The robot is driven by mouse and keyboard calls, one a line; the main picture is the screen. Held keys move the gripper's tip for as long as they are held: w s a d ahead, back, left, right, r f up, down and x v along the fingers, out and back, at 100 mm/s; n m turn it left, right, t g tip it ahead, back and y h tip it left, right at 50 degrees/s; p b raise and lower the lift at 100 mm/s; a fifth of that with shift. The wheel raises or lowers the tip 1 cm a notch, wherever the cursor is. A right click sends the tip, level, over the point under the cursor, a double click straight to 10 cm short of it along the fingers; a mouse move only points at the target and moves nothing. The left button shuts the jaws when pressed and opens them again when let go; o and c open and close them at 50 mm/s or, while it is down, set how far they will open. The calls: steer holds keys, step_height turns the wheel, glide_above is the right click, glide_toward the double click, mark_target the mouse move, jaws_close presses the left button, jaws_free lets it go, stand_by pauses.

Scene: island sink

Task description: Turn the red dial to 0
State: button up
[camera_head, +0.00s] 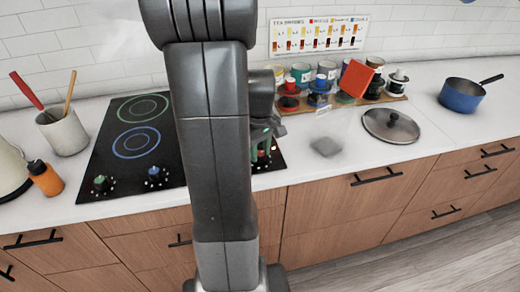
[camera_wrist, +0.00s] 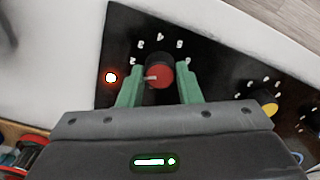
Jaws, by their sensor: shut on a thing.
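The red dial (camera_wrist: 159,76) sits on the black cooktop (camera_wrist: 120,32) in the wrist view, with white numbers around it and a pale pointer mark on its left side. My gripper (camera_wrist: 160,87) has its two green fingers on either side of the dial, shut on it. A red light (camera_wrist: 111,77) glows on the panel left of the dial. In the head view my arm hides most of the dial area; my gripper (camera_head: 263,150) shows at the cooktop's right front corner.
A yellow dial (camera_wrist: 268,105) is right of the gripper in the wrist view. In the head view, green (camera_head: 101,183) and blue (camera_head: 154,174) dials are at the cooktop's front left. A pan lid (camera_head: 390,124) and blue pot (camera_head: 462,94) stand right; spice jars (camera_head: 300,74) line the back.

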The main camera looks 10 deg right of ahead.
mark_target(260, 153)
steer(key=n, duration=0.6)
steer(key=shift+n, duration=0.3)
steer(key=n, duration=0.6)
steer(key=shift+n, duration=0.3)
steer(key=o, duration=1)
steer(key=shift+r, duration=0.1)
step_height(260, 153, up, 14)
steer(key=shift+f+p, duration=0.2)
steer(key=shift+p, duration=0.1)
steer(key=shift+f, duration=0.1)
step_height(260, 153, down, 14)
steer(key=shift+r, duration=0.15)
